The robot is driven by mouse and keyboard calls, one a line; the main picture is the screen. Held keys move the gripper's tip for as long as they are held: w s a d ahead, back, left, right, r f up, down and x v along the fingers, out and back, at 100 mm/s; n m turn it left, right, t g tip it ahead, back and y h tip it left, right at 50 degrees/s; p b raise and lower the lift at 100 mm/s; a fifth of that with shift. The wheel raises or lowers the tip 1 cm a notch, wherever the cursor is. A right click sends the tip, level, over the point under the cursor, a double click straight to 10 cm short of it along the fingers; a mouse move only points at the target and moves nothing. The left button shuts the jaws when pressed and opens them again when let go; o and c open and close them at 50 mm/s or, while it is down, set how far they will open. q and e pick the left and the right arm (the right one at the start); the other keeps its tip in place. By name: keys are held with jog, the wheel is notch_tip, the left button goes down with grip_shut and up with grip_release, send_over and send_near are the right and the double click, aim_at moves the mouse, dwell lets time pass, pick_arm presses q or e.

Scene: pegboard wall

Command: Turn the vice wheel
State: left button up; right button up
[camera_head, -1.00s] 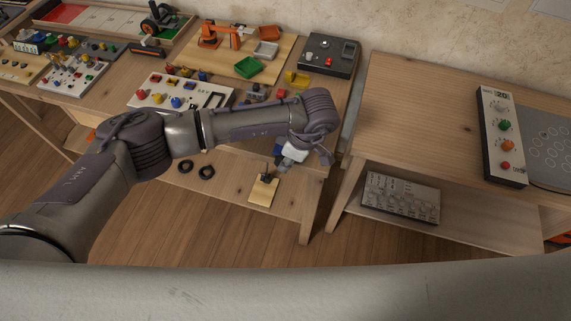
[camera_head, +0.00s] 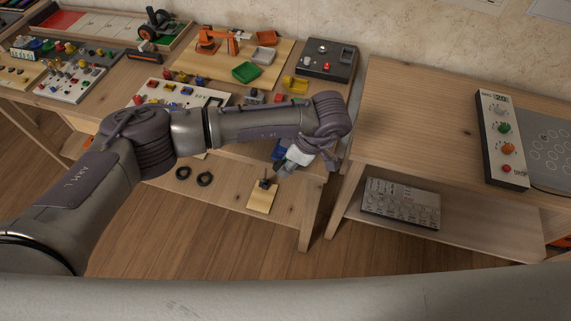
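My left arm reaches in from the left across the bench, and its gripper (camera_head: 287,164) hangs near the bench's front right corner. The gripper is small and partly turned away, so I cannot tell whether its fingers are open or shut. A blue part (camera_head: 278,149) shows just beside the gripper, mostly hidden by the wrist; I cannot tell whether they touch. No vice wheel can be made out clearly. A small grey block (camera_head: 255,96) stands on the bench behind the forearm, too small to identify. My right gripper is out of view.
A wooden board with a dark peg (camera_head: 262,197) and black rings (camera_head: 205,179) lie on the lower shelf. A black box with a red button (camera_head: 327,61) stands at the back. The right table (camera_head: 420,110) is bare around its middle left.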

pick_arm(q)
jog(key=v, duration=1)
jog(key=shift+d+r, duration=0.2)
jog(key=shift+r, duration=0.1)
jog(key=shift+s, duration=0.1)
